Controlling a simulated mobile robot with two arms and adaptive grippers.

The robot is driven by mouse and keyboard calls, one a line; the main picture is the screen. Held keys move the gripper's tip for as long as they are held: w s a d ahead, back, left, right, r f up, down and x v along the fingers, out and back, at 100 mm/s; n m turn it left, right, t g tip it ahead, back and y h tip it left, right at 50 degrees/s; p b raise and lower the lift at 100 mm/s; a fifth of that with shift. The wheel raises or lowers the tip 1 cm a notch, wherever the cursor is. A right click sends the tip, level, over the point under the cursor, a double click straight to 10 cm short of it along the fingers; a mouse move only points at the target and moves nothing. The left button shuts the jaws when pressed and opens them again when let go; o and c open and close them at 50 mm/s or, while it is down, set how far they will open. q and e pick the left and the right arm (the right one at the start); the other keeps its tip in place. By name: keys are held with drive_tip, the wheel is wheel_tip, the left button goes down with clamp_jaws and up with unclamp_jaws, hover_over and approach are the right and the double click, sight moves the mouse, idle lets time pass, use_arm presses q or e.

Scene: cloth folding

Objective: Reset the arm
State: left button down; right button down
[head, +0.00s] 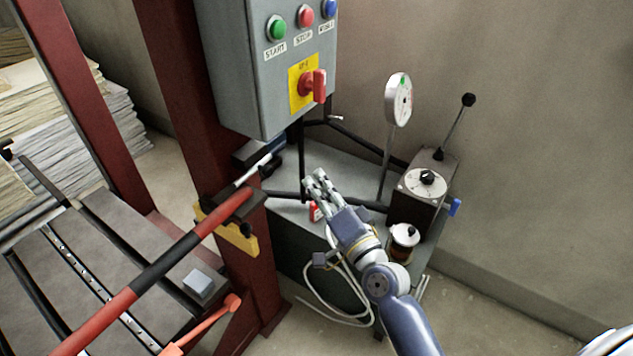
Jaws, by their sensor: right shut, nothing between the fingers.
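My right gripper (318,187) is in the middle of the head view, at the end of my right arm, which comes in from the lower right. Its fingers are shut and hold nothing. It is in front of the grey machine top (345,170), below the control box; whether it touches anything I cannot tell. A small red item (314,212) shows just below the fingers. My left gripper is not in view.
A grey control box (235,75) with coloured buttons and a red switch (312,86) hangs above. A round gauge (398,100), a lever box (425,184) and a spool (404,242) stand right. A red-black bar (155,272) crosses the left. Floor shows lower right.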

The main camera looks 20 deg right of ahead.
wheel_tip(320, 180, down, 26)
drive_tip(key=s+r+n+g, duration=0.1)
drive_tip(key=s+n+g, duration=0.25)
drive_tip(key=g, duration=0.25)
drive_tip(key=s+f+n+g+h, duration=0.15)
drive_tip(key=s+f, duration=0.25)
drive_tip(key=f, duration=0.5)
drive_tip(key=s+f+n+g, duration=0.1)
drive_tip(key=s+f+g, duration=0.1)
drive_tip(key=s+f, duration=0.45)
drive_tip(key=s+d+f+n+g, duration=0.2)
drive_tip(key=s+f, duration=0.5)
drive_tip(key=s, duration=0.4)
drive_tip(key=s+d+f+n+g+h, duration=0.1)
drive_tip(key=s+d+f+n+g, duration=0.1)
drive_tip(key=s+f+g, duration=0.2)
drive_tip(key=s+d+f+n+g+h, duration=0.1)
drive_tip(key=s+d+f+n+g, duration=0.1)
drive_tip(key=s+f, duration=0.9)
drive_tip(key=s+n+g, duration=0.1)
drive_tip(key=s, duration=0.6)
drive_tip(key=shift+s, duration=0.15)
